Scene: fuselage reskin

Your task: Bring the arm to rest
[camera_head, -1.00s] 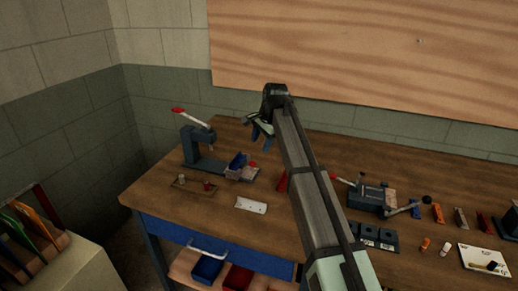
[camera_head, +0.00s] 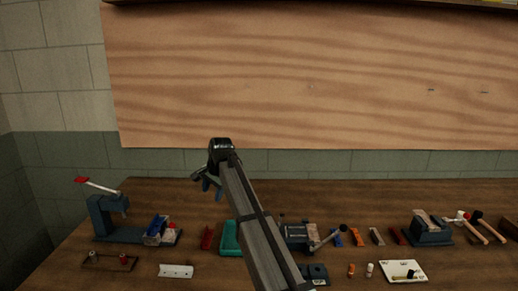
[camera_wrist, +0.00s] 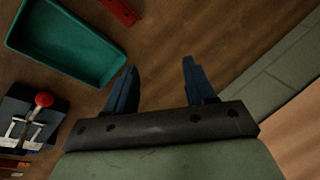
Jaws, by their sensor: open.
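My gripper (camera_head: 207,184) is at the end of my raised arm, above the back part of the workbench (camera_head: 72,262) in the head view. In the wrist view my gripper (camera_wrist: 156,84) shows two blue fingers spread apart with nothing between them. Bare bench wood lies below the fingers. A green tray (camera_wrist: 62,42) lies on the bench to the left of the fingers, apart from them. It also shows in the head view (camera_head: 229,240), partly behind my arm.
A blue press (camera_head: 104,220) with a red-tipped lever stands at the bench's left. A vise-like fixture (camera_head: 297,236) stands right of my arm. Another blue block fixture (camera_head: 430,230), hammers (camera_head: 483,229) and a white card (camera_head: 403,271) lie farther right. A wooden board (camera_head: 320,75) covers the wall behind.

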